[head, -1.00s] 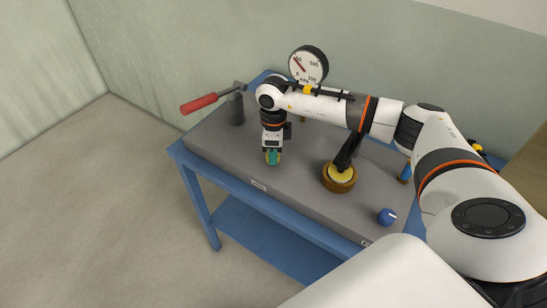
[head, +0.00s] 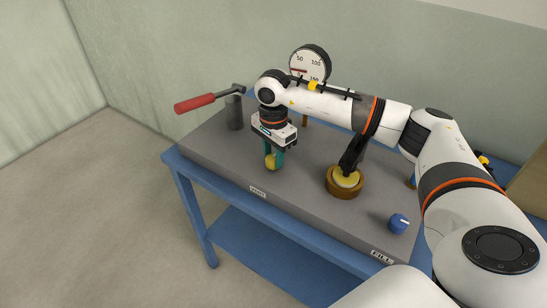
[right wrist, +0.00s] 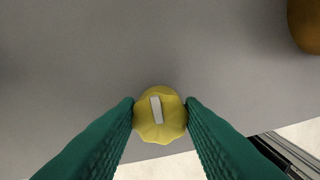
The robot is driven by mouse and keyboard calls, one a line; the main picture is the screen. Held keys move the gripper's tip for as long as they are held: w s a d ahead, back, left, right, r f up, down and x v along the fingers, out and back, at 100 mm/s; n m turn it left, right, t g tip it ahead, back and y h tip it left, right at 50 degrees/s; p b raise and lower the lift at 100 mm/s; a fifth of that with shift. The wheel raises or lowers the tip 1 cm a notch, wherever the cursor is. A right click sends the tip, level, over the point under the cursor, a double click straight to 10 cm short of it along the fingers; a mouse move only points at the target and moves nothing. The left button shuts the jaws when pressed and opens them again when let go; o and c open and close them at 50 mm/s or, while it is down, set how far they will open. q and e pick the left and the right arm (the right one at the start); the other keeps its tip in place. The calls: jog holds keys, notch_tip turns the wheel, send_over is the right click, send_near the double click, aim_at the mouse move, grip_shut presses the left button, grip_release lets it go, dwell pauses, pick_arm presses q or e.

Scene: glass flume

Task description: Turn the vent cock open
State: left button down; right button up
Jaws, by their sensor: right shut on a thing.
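The vent cock is a lobed yellow knob (head: 271,162) on the front part of the grey bench top, above a small label that seems to read VENT (head: 258,191). In the right wrist view the knob (right wrist: 160,115) carries a white bar mark, close to upright in the picture and leaning slightly left at its top. My right gripper (head: 274,158) points down over it, its green fingers on either side of the knob and shut on it. My left gripper is not in view.
A red-handled lever (head: 195,103) sticks out left from a grey post. A pressure gauge (head: 309,63) stands behind my forearm. A brown ring with a yellow centre (head: 345,188) and a blue knob (head: 399,224) by a FILL label lie to the right.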

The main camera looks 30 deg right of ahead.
aim_at(274, 157)
jog(key=shift+r+n, duration=0.1)
jog(key=shift+n, duration=0.3)
jog(key=o, duration=1)
notch_tip(274, 157, up, 12)
jog(key=shift+b, duration=0.85)
